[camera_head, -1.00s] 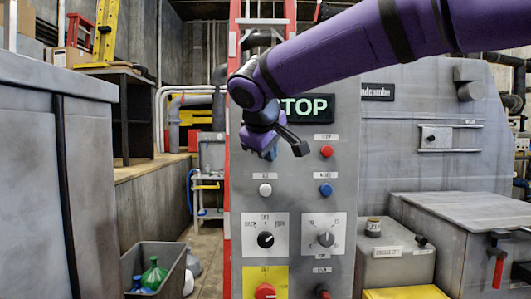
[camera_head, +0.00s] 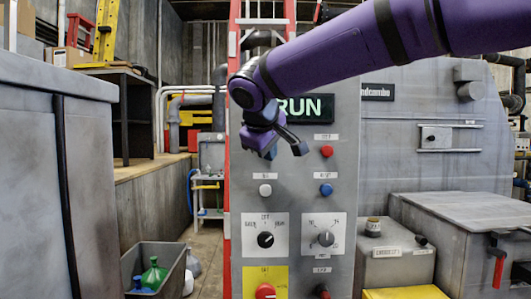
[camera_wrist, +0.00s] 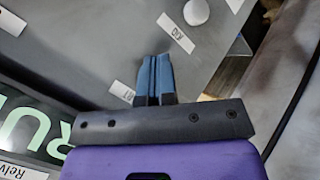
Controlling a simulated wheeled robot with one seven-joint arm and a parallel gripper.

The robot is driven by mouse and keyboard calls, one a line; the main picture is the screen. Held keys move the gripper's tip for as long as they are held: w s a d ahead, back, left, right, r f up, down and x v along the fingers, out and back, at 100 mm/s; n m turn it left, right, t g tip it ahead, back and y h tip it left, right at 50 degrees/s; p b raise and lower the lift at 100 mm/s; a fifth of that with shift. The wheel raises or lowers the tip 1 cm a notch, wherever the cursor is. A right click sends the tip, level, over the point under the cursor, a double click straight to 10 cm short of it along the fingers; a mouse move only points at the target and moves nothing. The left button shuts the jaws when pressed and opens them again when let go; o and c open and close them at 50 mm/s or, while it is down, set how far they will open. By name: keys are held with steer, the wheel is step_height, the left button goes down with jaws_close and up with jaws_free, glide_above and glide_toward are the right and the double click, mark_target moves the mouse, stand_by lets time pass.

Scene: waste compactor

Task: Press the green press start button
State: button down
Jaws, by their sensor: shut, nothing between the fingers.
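The grey control panel (camera_head: 300,210) stands ahead, with a lit display (camera_head: 305,109) reading RUN in green letters. My gripper (camera_head: 271,153) is in front of the panel, below the left part of the display. In the wrist view its two blue fingers (camera_wrist: 153,58) are shut together, empty, and point at the panel face. A small white label (camera_wrist: 122,92) is beside the fingers, partly covered. The green start button does not show in either view; the gripper covers the panel there. I cannot tell whether the fingertips touch anything.
A red button (camera_head: 327,152) is to the right of my gripper. A larger red button (camera_head: 265,291) sits on a yellow plate. A red ladder frame edges the panel's left side.

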steer(key=shift+s, duration=0.9)
steer(key=s, duration=0.5)
steer(key=shift+a, duration=0.1)
stand_by(0.7)
steer(key=s+d+f+m+g, duration=0.1)
steer(key=s+d+f+m, duration=0.2)
steer(key=s+d+f, duration=0.2)
steer(key=s+d+f+m+g+y, duration=0.1)
steer(key=s+d+f+m, duration=0.2)
steer(key=s+d, duration=0.8)
steer(key=s+d+f+m+g+y, duration=0.1)
steer(key=s+d+f+m, duration=0.2)
steer(key=s+d+f, duration=0.4)
steer(key=s+d, duration=0.1)
steer(key=d, duration=0.2)
steer(key=shift+s+d+f+m+g, duration=0.15)
steer(key=shift+d+f+m+g, duration=0.15)
steer(key=shift+f, duration=0.1)
